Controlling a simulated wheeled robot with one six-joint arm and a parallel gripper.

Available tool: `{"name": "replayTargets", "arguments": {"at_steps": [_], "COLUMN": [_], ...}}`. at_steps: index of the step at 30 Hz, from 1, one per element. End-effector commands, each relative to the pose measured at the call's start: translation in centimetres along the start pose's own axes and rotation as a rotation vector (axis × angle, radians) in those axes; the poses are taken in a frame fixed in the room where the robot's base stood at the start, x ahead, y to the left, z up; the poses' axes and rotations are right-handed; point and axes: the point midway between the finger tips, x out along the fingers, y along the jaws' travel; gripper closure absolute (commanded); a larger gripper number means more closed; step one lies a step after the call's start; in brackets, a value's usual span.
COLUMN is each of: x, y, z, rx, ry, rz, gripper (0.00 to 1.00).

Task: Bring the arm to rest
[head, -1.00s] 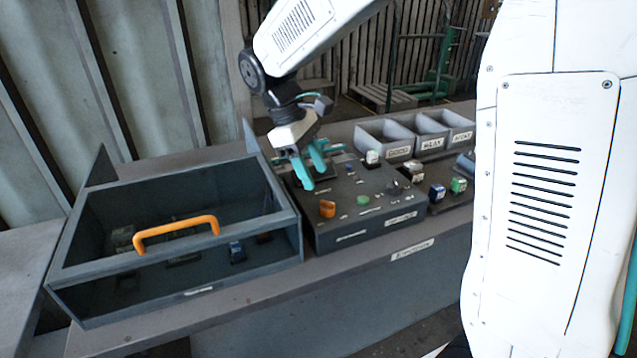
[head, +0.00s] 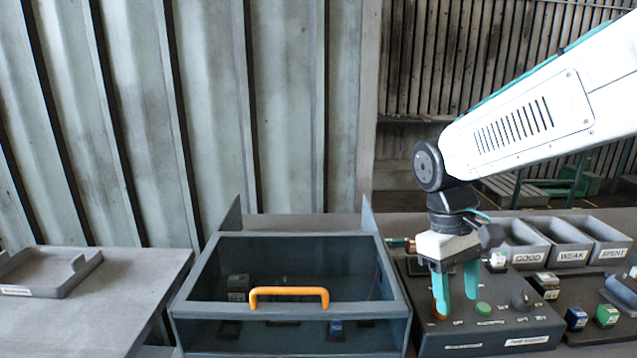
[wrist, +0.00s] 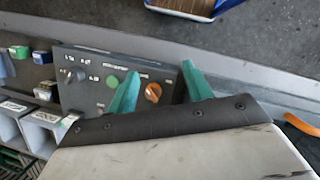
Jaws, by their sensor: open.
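My gripper (head: 456,290) has two teal fingers that stand apart with nothing between them. In the head view it hangs downward from my white arm, over the left part of the dark control panel (head: 480,338). An orange knob (head: 439,308) shows just beside the left finger. In the wrist view my gripper (wrist: 160,88) is over the panel, and the orange knob (wrist: 153,92) shows between the fingers, beyond them. I cannot tell how high the fingertips are above the panel.
A glass-topped box (head: 185,305) with an orange handle (head: 289,291) stands left of the panel. Grey bins marked GOOD, WEAK (head: 571,257) and SPENT stand behind right. Small blue (head: 577,317) and green (head: 606,315) blocks lie at right. A grey tray (head: 50,290) is at far left.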

Motion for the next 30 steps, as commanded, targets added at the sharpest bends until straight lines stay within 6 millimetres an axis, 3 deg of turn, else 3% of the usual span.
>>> {"name": "replayTargets", "arguments": {"at_steps": [3, 9, 15, 21, 30], "x": [0.1, 1.2, 2.2, 1.7, 1.5], "y": [-0.7, -2.1, -3.2, -3.1, -3.0], "z": [4.3, 10.6, 14.7, 16.2, 16.3], "rx": [0.118, 0.297, 0.389, 0.419, 0.424], "ry": [0.072, 0.197, 0.31, 0.377, 0.383], "rz": [-0.027, -0.073, -0.092, -0.082, -0.081], "gripper": [0.49, 0.49, 0.49, 0.49, 0.49]}}
